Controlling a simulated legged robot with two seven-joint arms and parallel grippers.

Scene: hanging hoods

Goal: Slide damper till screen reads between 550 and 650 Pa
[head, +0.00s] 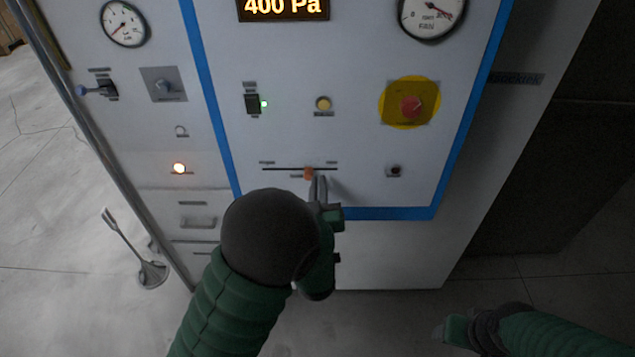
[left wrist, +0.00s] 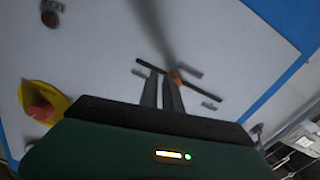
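The screen (head: 283,6) reads 400 Pa in orange digits at the top of the head view. The damper is a small orange knob (head: 309,173) on a dark horizontal slot (head: 285,168), near the slot's middle. In the left wrist view the knob (left wrist: 175,76) is at the tip of one finger. My left gripper (head: 318,181) is at the slot, its two fingers close together, just right of the knob in the head view. The knob is beside the fingers, not between them; whether they touch is unclear. My right gripper (head: 450,330) is low at right, away from the panel.
Round gauges (head: 124,23) are above. Floor lies left of the cabinet.

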